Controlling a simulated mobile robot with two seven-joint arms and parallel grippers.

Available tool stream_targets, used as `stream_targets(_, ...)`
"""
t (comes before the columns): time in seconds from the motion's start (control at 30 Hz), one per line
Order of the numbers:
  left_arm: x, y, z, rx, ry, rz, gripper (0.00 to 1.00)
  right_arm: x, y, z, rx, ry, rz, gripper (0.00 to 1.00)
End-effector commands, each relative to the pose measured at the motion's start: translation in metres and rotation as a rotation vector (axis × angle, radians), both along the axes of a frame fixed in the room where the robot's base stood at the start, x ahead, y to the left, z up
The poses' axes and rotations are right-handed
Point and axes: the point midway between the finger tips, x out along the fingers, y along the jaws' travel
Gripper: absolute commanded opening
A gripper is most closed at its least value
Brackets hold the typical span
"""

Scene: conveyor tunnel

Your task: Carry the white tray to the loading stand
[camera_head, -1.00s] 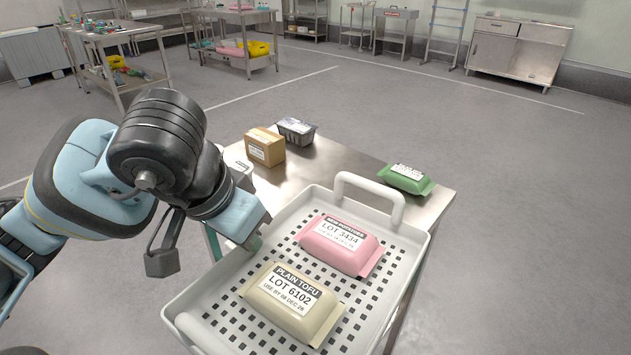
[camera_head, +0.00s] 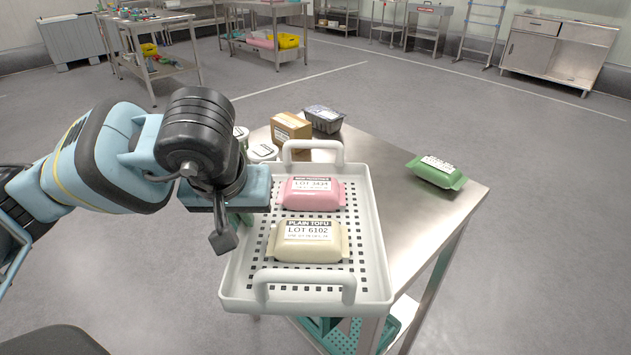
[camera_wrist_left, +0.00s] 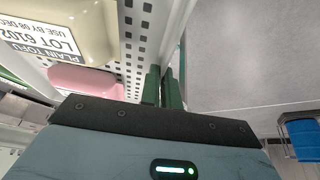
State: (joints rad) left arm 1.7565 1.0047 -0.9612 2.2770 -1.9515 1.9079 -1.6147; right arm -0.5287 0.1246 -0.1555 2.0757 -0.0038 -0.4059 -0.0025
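The white tray (camera_head: 372,240) has a perforated floor and two end handles. It carries a pink pack (camera_head: 311,194) and a cream tofu pack (camera_head: 308,241). My left gripper (camera_head: 240,216) is at the tray's left side wall. In the left wrist view its green fingers (camera_wrist_left: 165,88) are close together on the tray's rim, closed on the wall. The tray overlaps the near left part of the steel table (camera_head: 440,215) in view. Whether it touches the tabletop is unclear. My right gripper is not in view. I cannot tell which furniture is the loading stand.
A brown box (camera_head: 290,131), a dark punnet (camera_head: 323,119) and white tubs (camera_head: 262,152) stand close beyond the tray. A green pack (camera_head: 436,172) lies at the table's right. A teal crate (camera_head: 395,325) is below. Open floor surrounds the table; other tables and cabinets stand farther back.

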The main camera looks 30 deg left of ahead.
Motion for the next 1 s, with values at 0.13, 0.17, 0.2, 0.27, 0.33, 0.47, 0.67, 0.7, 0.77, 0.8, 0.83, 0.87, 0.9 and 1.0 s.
stream_targets(0.13,0.031,-0.007,0.000,-0.005,-0.006,0.001,0.00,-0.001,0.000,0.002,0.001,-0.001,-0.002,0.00)
stream_targets(0.17,0.036,-0.008,-0.001,-0.005,-0.007,0.001,0.00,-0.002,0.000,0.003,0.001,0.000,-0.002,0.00)
stream_targets(0.2,0.044,-0.009,-0.001,-0.005,-0.007,0.001,0.00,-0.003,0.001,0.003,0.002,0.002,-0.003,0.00)
stream_targets(0.27,0.055,-0.011,-0.002,-0.004,-0.005,0.001,0.00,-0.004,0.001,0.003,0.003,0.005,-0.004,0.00)
stream_targets(0.33,0.068,-0.013,-0.003,-0.004,-0.006,0.002,0.00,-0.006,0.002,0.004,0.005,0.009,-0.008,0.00)
stream_targets(0.47,0.091,-0.018,-0.005,-0.003,-0.006,0.001,0.00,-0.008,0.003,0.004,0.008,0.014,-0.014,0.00)
stream_targets(0.67,0.119,-0.023,-0.008,-0.003,-0.006,0.000,0.00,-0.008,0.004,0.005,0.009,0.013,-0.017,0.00)
stream_targets(0.7,0.123,-0.023,-0.009,-0.004,-0.006,0.000,0.00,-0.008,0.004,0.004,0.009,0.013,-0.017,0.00)
stream_targets(0.77,0.127,-0.024,-0.009,-0.004,-0.007,0.001,0.00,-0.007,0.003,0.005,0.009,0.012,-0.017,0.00)
stream_targets(0.8,0.129,-0.024,-0.009,-0.004,-0.007,0.000,0.00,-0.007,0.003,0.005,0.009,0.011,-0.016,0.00)
stream_targets(0.83,0.130,-0.025,-0.009,-0.004,-0.008,-0.001,0.00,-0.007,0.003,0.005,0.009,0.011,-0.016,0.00)
stream_targets(0.87,0.131,-0.025,-0.009,-0.003,-0.008,0.000,0.00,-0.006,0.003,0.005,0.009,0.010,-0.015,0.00)
stream_targets(0.9,0.132,-0.024,-0.009,-0.003,-0.008,0.000,0.00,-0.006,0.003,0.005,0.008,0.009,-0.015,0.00)
stream_targets(1.0,0.132,-0.024,-0.009,-0.003,-0.008,0.000,0.00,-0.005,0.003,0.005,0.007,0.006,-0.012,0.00)
